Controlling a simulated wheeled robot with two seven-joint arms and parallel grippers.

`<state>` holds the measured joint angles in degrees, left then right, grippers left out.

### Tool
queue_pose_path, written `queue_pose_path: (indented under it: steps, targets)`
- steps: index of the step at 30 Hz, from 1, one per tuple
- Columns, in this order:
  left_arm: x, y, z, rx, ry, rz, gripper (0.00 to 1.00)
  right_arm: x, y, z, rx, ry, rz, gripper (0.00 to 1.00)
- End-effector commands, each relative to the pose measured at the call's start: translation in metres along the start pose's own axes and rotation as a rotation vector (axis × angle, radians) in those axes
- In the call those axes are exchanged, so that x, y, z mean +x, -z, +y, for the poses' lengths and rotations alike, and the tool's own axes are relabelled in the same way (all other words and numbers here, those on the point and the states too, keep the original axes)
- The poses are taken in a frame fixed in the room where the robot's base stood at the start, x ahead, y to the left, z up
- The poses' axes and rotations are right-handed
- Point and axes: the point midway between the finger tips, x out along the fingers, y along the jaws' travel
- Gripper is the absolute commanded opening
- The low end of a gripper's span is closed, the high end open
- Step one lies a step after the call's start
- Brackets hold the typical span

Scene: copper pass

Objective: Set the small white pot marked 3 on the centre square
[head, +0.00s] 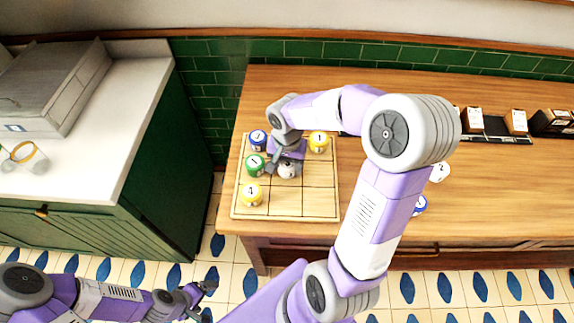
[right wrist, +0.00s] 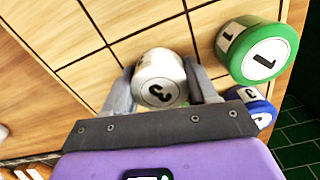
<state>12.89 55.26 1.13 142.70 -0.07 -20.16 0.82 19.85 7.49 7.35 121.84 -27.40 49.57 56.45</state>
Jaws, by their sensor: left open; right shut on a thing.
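The small white pot marked 3 (head: 287,171) is at the centre square of the gridded board (head: 310,207), partly covered by my right gripper (head: 285,163). In the right wrist view, the white pot (right wrist: 158,80) sits between the two fingers of my right gripper (right wrist: 160,90), which is shut on it, with its 3 facing the camera. I cannot tell whether its base touches the board. My left gripper (head: 204,290) is open and empty, low at the left over the floor, away from the board.
On the board stand a blue pot (head: 258,140), a green pot marked 1 (head: 255,165), a yellow pot marked 4 (head: 252,195) and a yellow pot (head: 319,142). Another white pot (head: 440,171) and a blue pot (head: 420,206) are on the counter beyond my right arm. Small boxes stand farther right.

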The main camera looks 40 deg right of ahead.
Motion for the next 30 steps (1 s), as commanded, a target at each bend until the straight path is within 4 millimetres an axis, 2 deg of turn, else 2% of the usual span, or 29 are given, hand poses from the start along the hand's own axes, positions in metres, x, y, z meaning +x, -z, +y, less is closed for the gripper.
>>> queue_pose_path:
  steps: [8,9,13,14,25,30]
  targets:
    - [0.003,0.0,-0.001,0.0,0.0,0.0,0.86,0.003,0.0,0.0,-0.001,0.001,0.001,0.23]
    - [0.003,0.0,-0.001,0.0,0.0,0.0,0.86,0.003,0.0,0.0,-0.001,0.001,0.001,0.6]
    - [0.002,0.0,-0.001,0.0,0.0,0.0,0.86,0.002,0.0,0.0,-0.001,0.001,0.001,0.8]
    - [0.002,0.0,-0.001,0.0,0.0,0.0,0.86,0.002,0.0,0.0,-0.001,0.001,0.001,0.83]
    - [-0.003,0.0,0.001,0.0,0.0,0.0,0.86,-0.003,0.0,0.0,0.0,0.001,0.001,0.83]
    - [-0.01,0.0,0.004,0.0,0.0,0.0,0.86,-0.034,0.001,-0.001,0.0,0.004,0.005,0.83]
